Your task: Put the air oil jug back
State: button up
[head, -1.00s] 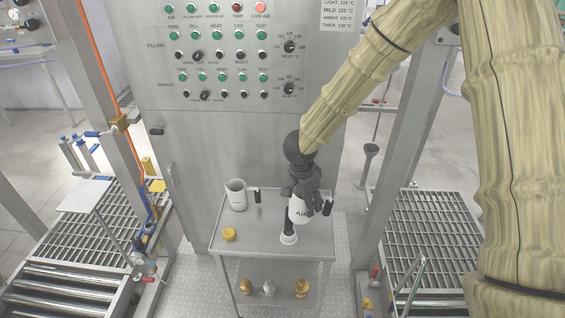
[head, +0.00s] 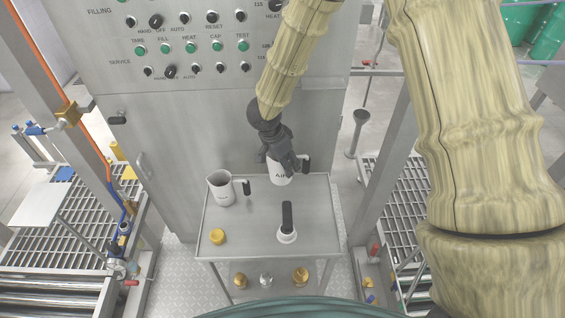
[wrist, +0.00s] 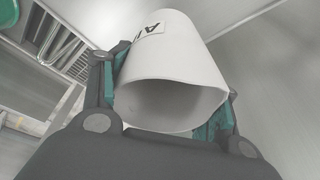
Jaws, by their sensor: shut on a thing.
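The air oil jug (head: 281,174) is white with dark lettering and a black handle. It is at the back right of the steel cart (head: 262,247). My gripper (head: 279,157) comes down from above and is shut on the jug's upper part. In the wrist view the jug (wrist: 168,70) sits between the two teal-padded fingers (wrist: 165,108), its open rim towards the camera. I cannot tell whether the jug's base touches the cart top.
A second white jug (head: 221,188) with a black handle stands at the cart's left. A brass piece (head: 218,236) and a white-based item with a black grip (head: 287,222) are on the cart top. The control cabinet (head: 200,120) stands close behind. The cart's middle is clear.

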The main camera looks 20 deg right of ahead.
aim_at(284, 176)
jog(key=shift+w+a+f, duration=0.1)
jog(key=shift+w+f, duration=0.2)
jog(key=shift+f, duration=0.35)
jog(key=shift+s+f+b, duration=0.15)
jog(key=shift+f+b, duration=0.5)
jog(key=shift+b, duration=0.4)
notch_tip(284, 176, down, 5)
jog(key=b, duration=0.5)
jog(key=shift+b, duration=0.4)
jog(key=shift+f, duration=0.7)
jog(key=o, duration=1.3)
jog(key=shift+o, duration=0.2)
jog(key=shift+r, duration=0.1)
jog(key=v, duration=1.1)
jog(key=shift+a+r, duration=0.1)
jog(key=shift+r, duration=0.25)
